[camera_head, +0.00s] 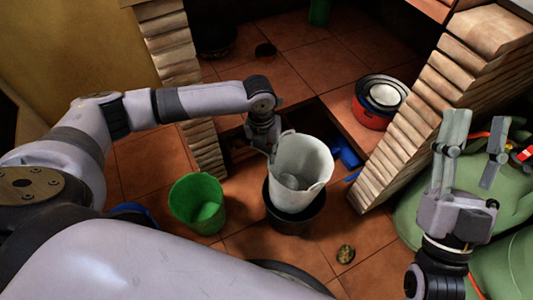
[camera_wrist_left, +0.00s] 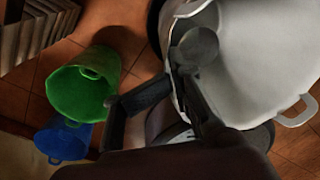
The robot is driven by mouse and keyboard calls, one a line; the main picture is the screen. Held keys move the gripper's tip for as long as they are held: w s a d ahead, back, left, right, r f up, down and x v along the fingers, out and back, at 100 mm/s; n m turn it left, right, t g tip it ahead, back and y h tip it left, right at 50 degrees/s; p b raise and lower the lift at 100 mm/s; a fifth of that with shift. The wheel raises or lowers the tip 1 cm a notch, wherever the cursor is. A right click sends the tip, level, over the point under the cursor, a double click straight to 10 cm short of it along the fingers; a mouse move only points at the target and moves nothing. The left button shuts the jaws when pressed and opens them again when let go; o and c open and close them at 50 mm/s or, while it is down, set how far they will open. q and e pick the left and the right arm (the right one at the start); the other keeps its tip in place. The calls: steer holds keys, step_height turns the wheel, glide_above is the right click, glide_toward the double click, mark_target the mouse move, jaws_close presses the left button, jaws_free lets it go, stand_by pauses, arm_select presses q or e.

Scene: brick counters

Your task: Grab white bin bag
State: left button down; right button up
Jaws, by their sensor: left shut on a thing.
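The white bin bag is a white, bucket-shaped open container (camera_head: 308,160) in the middle of the head view. It stands upright at or just above a black bucket (camera_head: 293,218); I cannot tell whether its base is inside. My left gripper (camera_head: 272,148) is shut on the left edge of the white container. In the left wrist view the white container (camera_wrist_left: 250,55) fills the right side, and my left gripper's fingers (camera_wrist_left: 160,95) are at its rim. My right gripper (camera_head: 478,125) is open and empty at the right, fingers up, apart from the white container.
A green bucket (camera_head: 198,203) stands left of the black one, with a blue bucket (camera_wrist_left: 65,138) beside it. Brick pillars (camera_head: 408,125) flank the niche. A red-and-black pot (camera_head: 374,107) sits on the tiled ledge. A small round object (camera_head: 346,254) lies on the floor.

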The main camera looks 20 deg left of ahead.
arm_select(q)
step_height(320, 180, up, 8)
steer(key=p, duration=0.7)
steer(key=shift+f, duration=0.15)
arm_select(e)
steer(key=shift+g, duration=0.5)
steer(key=r, duration=0.2)
steer(key=w+r, duration=0.1)
steer(key=r, duration=0.2)
steer(key=shift+w+a+r, duration=0.1)
steer(key=shift+w+r, duration=0.05)
